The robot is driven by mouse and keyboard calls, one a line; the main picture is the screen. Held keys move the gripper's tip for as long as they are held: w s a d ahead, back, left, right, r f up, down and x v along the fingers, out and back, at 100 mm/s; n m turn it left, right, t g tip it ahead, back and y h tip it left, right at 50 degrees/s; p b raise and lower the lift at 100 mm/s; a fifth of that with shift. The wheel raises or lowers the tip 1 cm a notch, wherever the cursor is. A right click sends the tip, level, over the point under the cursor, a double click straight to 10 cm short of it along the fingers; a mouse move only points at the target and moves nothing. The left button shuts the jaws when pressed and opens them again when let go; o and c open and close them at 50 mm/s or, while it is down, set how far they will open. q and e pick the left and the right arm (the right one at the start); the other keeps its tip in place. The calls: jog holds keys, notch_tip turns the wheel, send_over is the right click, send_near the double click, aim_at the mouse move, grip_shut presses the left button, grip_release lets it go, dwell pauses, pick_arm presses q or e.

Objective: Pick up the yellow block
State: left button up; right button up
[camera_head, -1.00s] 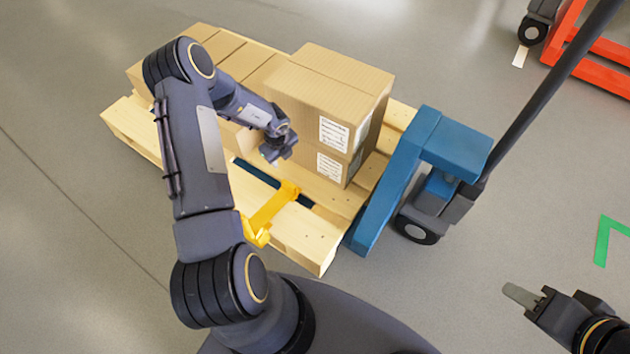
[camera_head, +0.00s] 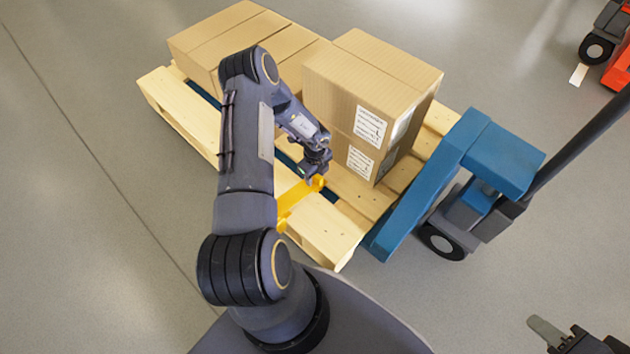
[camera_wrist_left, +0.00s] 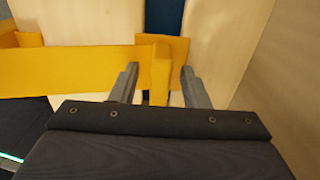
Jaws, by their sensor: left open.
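The yellow block (camera_head: 294,206) is a long bar with raised ends, lying on the wooden pallet beside the boxes. My left gripper (camera_head: 314,172) is at its far end, above the pallet, and my arm hides part of the block. In the left wrist view the fingers of my left gripper (camera_wrist_left: 160,78) are open, one on each side of the upright end of the yellow block (camera_wrist_left: 75,70). A gap shows between that end and each finger. My right gripper (camera_head: 550,333) is at the bottom right, partly cut off, away from the block.
Cardboard boxes (camera_head: 345,92) stand on the pallet (camera_head: 180,120), right behind my left gripper. A blue pallet jack (camera_head: 425,185) is at the pallet's right, with a dark handle rising to the right. Grey floor (camera_head: 90,200) is clear on the left.

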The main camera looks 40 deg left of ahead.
pick_arm(q)
grip_shut()
jog(key=shift+r, duration=0.15)
notch_tip(320, 180, up, 28)
jog(key=p, duration=1.1)
